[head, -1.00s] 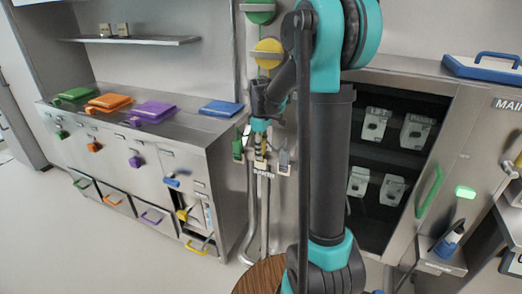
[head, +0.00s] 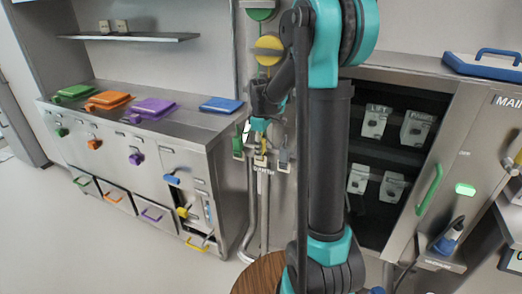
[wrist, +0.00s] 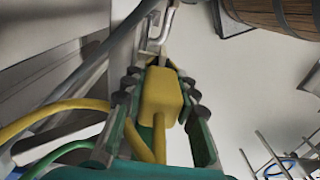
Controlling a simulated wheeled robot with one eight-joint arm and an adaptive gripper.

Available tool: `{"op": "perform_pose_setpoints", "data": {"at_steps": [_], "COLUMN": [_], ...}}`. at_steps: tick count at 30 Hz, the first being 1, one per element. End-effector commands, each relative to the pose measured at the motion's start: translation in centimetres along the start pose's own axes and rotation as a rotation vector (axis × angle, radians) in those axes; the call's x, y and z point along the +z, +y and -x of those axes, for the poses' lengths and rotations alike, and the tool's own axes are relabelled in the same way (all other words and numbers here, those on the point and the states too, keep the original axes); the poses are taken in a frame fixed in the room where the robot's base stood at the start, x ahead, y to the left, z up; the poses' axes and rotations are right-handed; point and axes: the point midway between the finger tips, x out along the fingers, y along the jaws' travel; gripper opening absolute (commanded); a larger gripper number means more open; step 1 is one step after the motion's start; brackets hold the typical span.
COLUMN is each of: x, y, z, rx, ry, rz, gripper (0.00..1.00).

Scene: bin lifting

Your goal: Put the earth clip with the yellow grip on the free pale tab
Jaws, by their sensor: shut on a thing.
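The earth clip with the yellow grip (wrist: 160,96) sits between the two fingers of my gripper (wrist: 161,88) in the wrist view, and my gripper is shut on it. A yellow lead runs from the grip toward the lower left. The clip's metal end points to a bent pale metal piece (wrist: 158,40) just ahead; I cannot tell whether they touch. In the head view my gripper (head: 259,128) is at the wall post above the EARTH label (head: 263,171). A green-gripped clip (head: 238,145) hangs to its left and a grey one (head: 284,158) to its right. The free tab is not clear.
A steel counter (head: 215,124) with coloured lids stands at the left, with bins below. An open dark cabinet (head: 385,155) with pale boxes is at the right, with a green door handle (head: 430,191). A wooden barrel (wrist: 275,12) shows in the wrist view.

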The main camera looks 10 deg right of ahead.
Motion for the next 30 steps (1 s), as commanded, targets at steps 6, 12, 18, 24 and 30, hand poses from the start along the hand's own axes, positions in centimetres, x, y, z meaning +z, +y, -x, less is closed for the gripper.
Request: {"op": "perform_pose_setpoints", "data": {"at_steps": [6,12,18,24,30], "x": [0.0,0.0,0.0,0.0,0.0], "y": [0.0,0.0,0.0,0.0,0.0], "z": [-0.3,-0.7,-1.0,-1.0,-1.1], "rx": [0.0,0.0,0.0,0.0,0.0], "ry": [0.0,0.0,0.0,0.0,0.0], "rz": [0.0,0.0,0.0,0.0,0.0], "gripper": [0.0,0.0,0.0,0.0,0.0]}}
